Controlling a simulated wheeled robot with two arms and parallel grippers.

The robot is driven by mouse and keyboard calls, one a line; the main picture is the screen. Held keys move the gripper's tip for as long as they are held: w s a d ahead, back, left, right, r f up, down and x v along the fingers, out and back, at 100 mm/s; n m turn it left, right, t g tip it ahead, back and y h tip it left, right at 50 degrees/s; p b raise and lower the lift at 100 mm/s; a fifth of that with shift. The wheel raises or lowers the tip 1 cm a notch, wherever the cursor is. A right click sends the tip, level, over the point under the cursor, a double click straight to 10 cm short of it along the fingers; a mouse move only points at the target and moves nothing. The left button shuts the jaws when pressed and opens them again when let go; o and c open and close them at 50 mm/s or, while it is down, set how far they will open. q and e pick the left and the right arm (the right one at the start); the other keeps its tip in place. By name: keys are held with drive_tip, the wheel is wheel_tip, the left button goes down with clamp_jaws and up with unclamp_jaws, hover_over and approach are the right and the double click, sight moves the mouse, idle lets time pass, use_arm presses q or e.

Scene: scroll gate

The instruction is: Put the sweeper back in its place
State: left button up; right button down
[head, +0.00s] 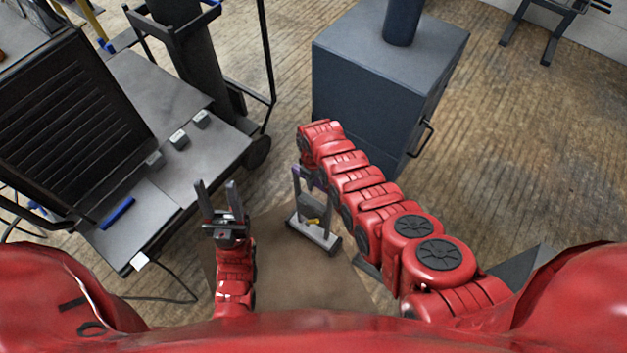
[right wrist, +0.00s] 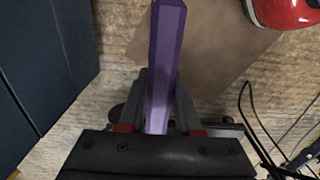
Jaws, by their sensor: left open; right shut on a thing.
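The sweeper (head: 314,232) has a grey head with a yellow part, a thin upright frame and a purple handle (head: 318,178). Its head is over the brown mat in front of me; I cannot tell whether it touches it. My right gripper (right wrist: 160,98) is shut on the purple handle, which runs between its fingers in the right wrist view (right wrist: 166,50). The wrist hides part of the grip in the head view. My left gripper (head: 217,190) is open and empty, pointing up, to the left of the sweeper.
The brown mat (head: 280,285) lies on the wooden floor. A dark blue-grey cabinet (head: 365,95) stands just beyond my right arm. A grey cart or bench (head: 165,105) with a black slatted panel (head: 70,110) stands at left. A cable (head: 165,298) runs along the floor.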

drive_tip(key=shift+f+b, duration=0.25)
drive_tip(key=shift+b, duration=0.1)
idle(0.5)
drive_tip(key=c, duration=0.5)
unclamp_jaws()
drive_tip(key=shift+r+p, duration=0.35)
drive_tip(key=shift+r, duration=0.2)
wheel_tip(320, 180, up, 16)
drive_tip(key=shift+r+p, duration=0.15)
drive_tip(key=shift+p, duration=0.95)
